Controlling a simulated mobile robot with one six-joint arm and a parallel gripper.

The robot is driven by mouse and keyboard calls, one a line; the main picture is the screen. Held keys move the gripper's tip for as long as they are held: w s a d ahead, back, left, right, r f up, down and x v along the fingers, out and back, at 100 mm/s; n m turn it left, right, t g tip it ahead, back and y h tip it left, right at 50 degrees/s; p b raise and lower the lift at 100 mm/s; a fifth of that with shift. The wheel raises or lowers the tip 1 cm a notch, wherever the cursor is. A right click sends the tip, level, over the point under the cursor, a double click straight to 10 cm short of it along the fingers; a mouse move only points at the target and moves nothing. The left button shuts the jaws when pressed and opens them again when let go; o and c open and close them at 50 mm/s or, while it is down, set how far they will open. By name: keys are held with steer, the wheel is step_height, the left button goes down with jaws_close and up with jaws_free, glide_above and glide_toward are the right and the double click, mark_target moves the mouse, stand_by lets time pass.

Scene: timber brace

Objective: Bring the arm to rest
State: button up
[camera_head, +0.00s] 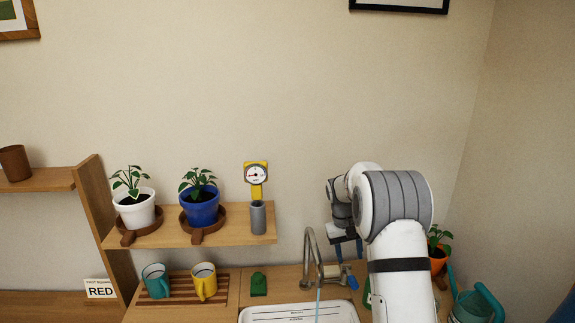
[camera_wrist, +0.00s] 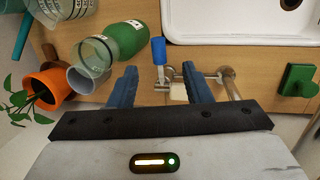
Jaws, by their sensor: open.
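My white arm reaches in from the lower right in the head view, with its wrist bent over the counter. My gripper (camera_head: 346,250) is small and partly hidden there, near the tap (camera_head: 311,258). In the wrist view my gripper (camera_wrist: 160,68) shows two blue fingers spread apart with nothing held between them. The tap's blue lever (camera_wrist: 158,50) appears in the gap between the fingertips; I cannot tell whether they touch it. The metal tap (camera_wrist: 228,78) lies beyond the right finger.
A white sink (camera_head: 300,314) is left of my arm. A green bottle (camera_wrist: 125,40), a grey cup (camera_wrist: 84,78) and an orange plant pot (camera_wrist: 48,88) stand close by. A shelf (camera_head: 235,240) holds potted plants and a gauge. Two mugs (camera_head: 204,283) stand on a striped board.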

steer(key=s+a+r+t, duration=0.1)
steer(key=s+a+r, duration=0.1)
steer(key=s+r, duration=0.45)
steer(key=s+a+r+t+y, duration=0.15)
steer(key=s+r, duration=0.25)
steer(key=s, duration=0.6)
steer(key=s+a+r+t, duration=0.1)
steer(key=s+a+r, duration=0.1)
steer(key=s+r, duration=0.5)
steer(key=s+a+f, duration=0.1)
steer(key=s+f, duration=0.3)
steer(key=s, duration=0.8)
steer(key=shift+s+a+m+t, duration=0.15)
steer(key=shift+m+t, duration=0.15)
steer(key=shift+t, duration=0.15)
steer(key=shift+r+y, duration=0.1)
steer(key=shift+y, duration=0.15)
